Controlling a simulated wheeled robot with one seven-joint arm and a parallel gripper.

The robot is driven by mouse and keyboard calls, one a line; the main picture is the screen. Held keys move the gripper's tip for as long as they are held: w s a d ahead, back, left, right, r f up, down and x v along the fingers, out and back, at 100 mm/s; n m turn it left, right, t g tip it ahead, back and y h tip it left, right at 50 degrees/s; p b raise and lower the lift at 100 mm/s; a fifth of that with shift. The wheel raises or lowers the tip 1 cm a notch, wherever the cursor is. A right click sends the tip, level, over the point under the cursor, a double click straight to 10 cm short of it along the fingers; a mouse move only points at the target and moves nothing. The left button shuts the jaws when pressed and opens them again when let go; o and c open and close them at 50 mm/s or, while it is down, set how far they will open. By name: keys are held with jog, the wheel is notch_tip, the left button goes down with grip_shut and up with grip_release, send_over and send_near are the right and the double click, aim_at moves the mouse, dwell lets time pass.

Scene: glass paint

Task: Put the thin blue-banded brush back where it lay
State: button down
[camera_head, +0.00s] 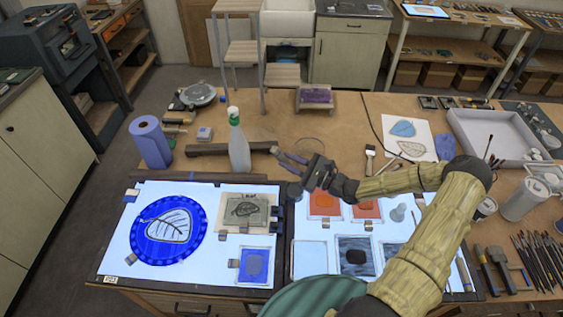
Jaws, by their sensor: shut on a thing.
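My gripper (293,158) is above the bench, behind the gap between the two light panels and right of the spray bottle. It is shut on a thin item, which I take to be the thin brush (274,150); only a small pale end shows at the fingertips. Its blue band cannot be made out, and the fingers hide most of it. Several dark-handled brushes (540,262) lie side by side at the right front of the bench.
A spray bottle (238,145) stands close left of my gripper, near a dark wooden bar (205,149). A flat brush (369,161) lies to the right. The left light panel (120,240) bears a blue leaf roundel (168,228). Bare bench (330,130) lies behind my gripper.

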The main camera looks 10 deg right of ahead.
aim_at(281, 154)
notch_tip(281, 154, up, 6)
jog(key=p, duration=0.2)
jog(key=shift+r+p, duration=0.15)
jog(key=shift+p, duration=0.25)
jog(key=shift+n+g+h, duration=0.7)
jog(key=shift+g, duration=0.65)
jog(key=shift+n+g+h, duration=0.7)
jog(key=shift+g, duration=0.65)
jog(key=n+g+h, duration=0.1)
jog(key=g+h, duration=0.1)
jog(key=shift+a+g+h, duration=0.1)
jog(key=shift+g+h, duration=0.2)
jog(key=shift+n+g+h, duration=0.5)
jog(key=shift+g+h, duration=0.2)
jog(key=shift+h, duration=0.1)
